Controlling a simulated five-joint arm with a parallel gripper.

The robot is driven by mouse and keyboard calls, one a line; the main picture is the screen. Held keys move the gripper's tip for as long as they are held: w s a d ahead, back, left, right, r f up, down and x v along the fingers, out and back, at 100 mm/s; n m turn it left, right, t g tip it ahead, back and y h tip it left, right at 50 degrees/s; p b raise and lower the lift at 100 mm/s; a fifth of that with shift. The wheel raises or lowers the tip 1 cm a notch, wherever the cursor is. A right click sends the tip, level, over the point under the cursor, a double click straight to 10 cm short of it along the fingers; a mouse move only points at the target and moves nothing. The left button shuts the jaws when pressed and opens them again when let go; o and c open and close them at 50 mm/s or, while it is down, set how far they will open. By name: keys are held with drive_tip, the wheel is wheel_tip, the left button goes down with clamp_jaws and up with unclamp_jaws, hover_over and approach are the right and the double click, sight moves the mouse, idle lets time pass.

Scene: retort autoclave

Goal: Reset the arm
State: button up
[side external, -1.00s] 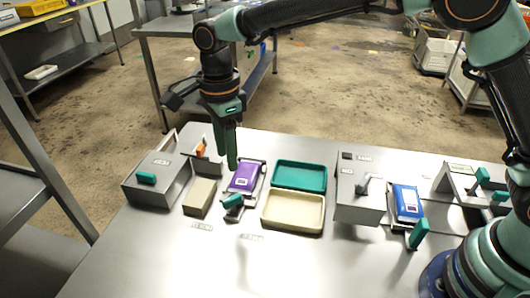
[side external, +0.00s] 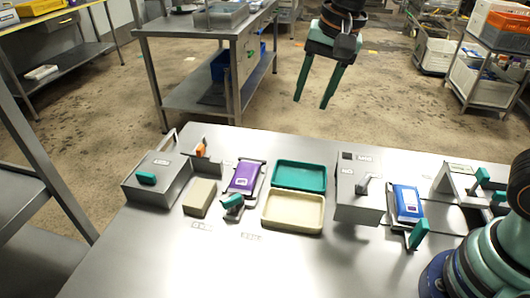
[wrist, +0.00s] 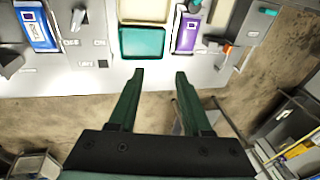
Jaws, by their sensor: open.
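My gripper (side external: 311,104) is raised high behind the steel table in the side external view. Its two green fingers point down, spread apart with nothing between them. In the wrist view my gripper (wrist: 158,74) also shows open and empty, pointing toward the table's edge and the teal tray (wrist: 142,43). In the side external view the gripper is clear of the table and touches nothing. Most of my arm is out of the frame there.
On the table (side external: 150,250) stand a grey box (side external: 160,180), a tan block (side external: 200,197), a purple pouch (side external: 243,178), a teal tray (side external: 300,176), a cream tray (side external: 293,211), a grey machine (side external: 358,208) and a blue pouch (side external: 407,203). The table's front is bare.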

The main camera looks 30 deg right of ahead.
drive_tip(key=s+d+f+n+t, duration=0.1)
drive_tip(key=s+d+n+t, duration=0.1)
drive_tip(key=s+d+n, duration=0.7)
drive_tip(key=shift+s+d+t+h, duration=0.3)
drive_tip(key=shift+d+t+h, duration=0.1)
drive_tip(key=shift+d, duration=0.35)
